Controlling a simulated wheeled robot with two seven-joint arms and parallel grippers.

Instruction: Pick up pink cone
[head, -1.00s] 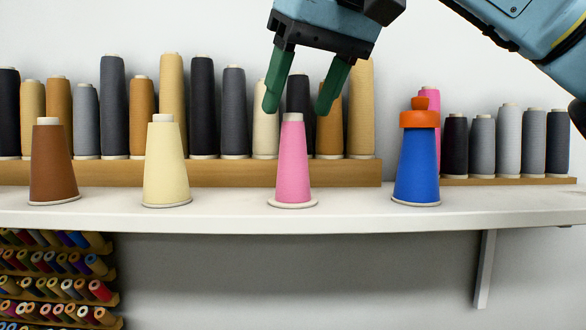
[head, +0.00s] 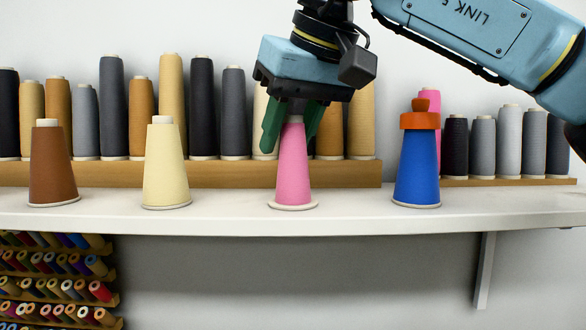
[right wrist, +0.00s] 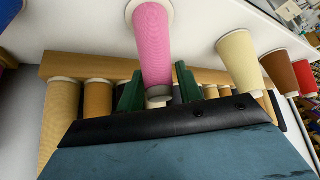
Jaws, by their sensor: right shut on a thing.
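The pink cone (head: 293,172) stands upright on the white shelf (head: 345,216), its base resting on the surface. My right gripper (head: 290,132) has come down over its narrow top, with one green finger on each side, and is shut on it. In the right wrist view the pink cone (right wrist: 153,45) runs in between the two green fingers (right wrist: 158,92), its tip near the gripper's palm. My left gripper is not in any view.
A cream cone (head: 165,165) and a brown cone (head: 52,165) stand to the left on the shelf. A blue cone (head: 416,168) with an orange top stands to the right. Behind, a wooden ledge (head: 225,173) carries a row of tall spools.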

